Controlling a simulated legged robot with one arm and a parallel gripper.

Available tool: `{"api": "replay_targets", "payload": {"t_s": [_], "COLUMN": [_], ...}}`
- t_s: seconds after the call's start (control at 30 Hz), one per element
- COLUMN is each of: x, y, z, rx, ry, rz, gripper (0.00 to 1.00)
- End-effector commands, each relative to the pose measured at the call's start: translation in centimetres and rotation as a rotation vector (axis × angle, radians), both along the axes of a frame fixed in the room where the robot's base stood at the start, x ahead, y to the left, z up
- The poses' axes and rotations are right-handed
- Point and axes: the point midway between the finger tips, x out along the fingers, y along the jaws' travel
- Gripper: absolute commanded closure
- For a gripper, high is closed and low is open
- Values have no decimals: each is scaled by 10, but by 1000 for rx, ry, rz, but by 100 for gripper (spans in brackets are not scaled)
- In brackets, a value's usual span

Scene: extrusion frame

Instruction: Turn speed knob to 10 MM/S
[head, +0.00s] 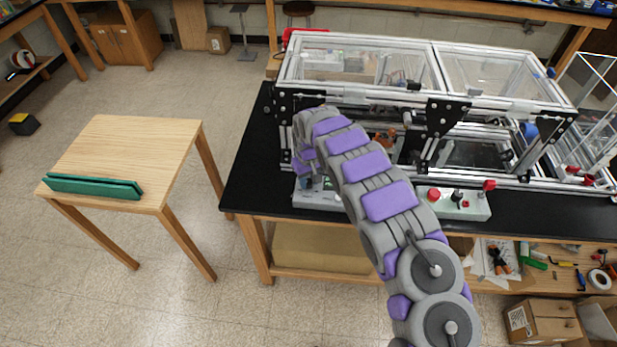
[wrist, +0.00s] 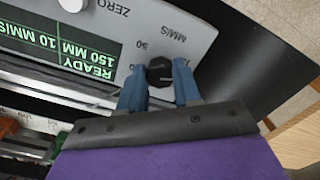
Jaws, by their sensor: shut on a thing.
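The black speed knob (wrist: 159,71) sits on a grey control panel (wrist: 165,25) in the wrist view, next to printed MM/S and number marks. My gripper (wrist: 158,84) has its two blue fingers on either side of the knob and is shut on it. The display (wrist: 65,45) appears upside down in this view, with green text reading READY, 150 MM and 10 MM/S. In the head view my arm covers much of the panel (head: 475,208), and the knob cannot be made out there.
The panel lies along the front of a black bench top (head: 250,185), before an aluminium extrusion frame (head: 435,98) with clear covers. A red button (head: 433,194) is on the panel right of my arm. A small wooden table (head: 130,145) stands left, with open floor between.

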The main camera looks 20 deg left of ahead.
Motion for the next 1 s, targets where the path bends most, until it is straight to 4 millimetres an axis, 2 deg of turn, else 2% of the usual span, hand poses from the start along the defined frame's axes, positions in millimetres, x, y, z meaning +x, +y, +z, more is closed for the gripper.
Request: {"api": "replay_targets", "payload": {"t_s": [0.4, 0.97, 1.0], "x": [0, 0, 0], "y": [0, -1, -1], "z": [1, 1, 1], "rx": [1, 0, 0], "ry": [-2, -1, -1], "rz": [200, 233, 233], "gripper": [98, 98, 66]}}
